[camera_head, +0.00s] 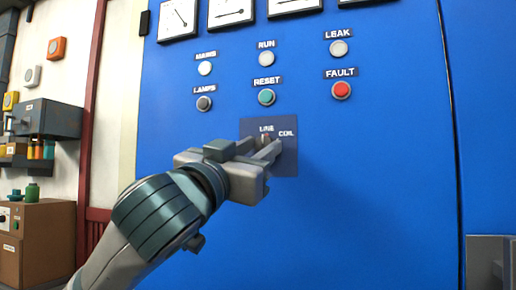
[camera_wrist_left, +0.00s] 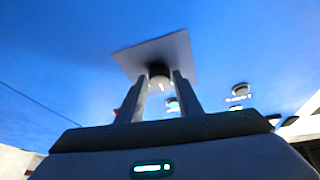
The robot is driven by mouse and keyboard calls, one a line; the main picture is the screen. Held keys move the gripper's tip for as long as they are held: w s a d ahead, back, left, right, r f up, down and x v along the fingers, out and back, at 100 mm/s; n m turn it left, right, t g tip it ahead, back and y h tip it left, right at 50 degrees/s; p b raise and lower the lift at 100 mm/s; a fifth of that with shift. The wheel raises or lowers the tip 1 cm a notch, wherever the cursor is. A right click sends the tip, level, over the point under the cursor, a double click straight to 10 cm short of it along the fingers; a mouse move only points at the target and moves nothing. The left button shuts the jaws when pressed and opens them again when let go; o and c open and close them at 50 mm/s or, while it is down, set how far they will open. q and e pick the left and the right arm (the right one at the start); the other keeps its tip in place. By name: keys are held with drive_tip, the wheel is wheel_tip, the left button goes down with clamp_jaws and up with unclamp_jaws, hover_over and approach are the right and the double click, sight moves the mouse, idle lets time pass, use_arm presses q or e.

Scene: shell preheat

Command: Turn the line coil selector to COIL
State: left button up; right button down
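The line coil selector is a small dark knob (camera_wrist_left: 159,70) on a square plate (camera_head: 288,163), marked LINE at the top and COIL at the right, on the blue panel. The plate also shows in the left wrist view (camera_wrist_left: 178,50). My left gripper (camera_head: 262,146) reaches the plate from the lower left. Its two fingers are apart, with the knob between or just beyond their tips in the left wrist view (camera_wrist_left: 160,80). I cannot tell whether they touch it. The fingers partly hide the knob in the head view, so its pointing direction is unclear. My right gripper is not seen.
Above the selector are the teal RESET button (camera_head: 266,97), red FAULT button (camera_head: 341,90), dark LAMPS button (camera_head: 204,104) and pale lamps, with dial meters higher up. The blue panel (camera_head: 370,200) is bare below and right. A brown cabinet (camera_head: 45,240) stands at far left.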

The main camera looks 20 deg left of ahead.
use_arm(q)
drive_tip(key=c, duration=0.5)
drive_tip(key=shift+c, duration=0.2)
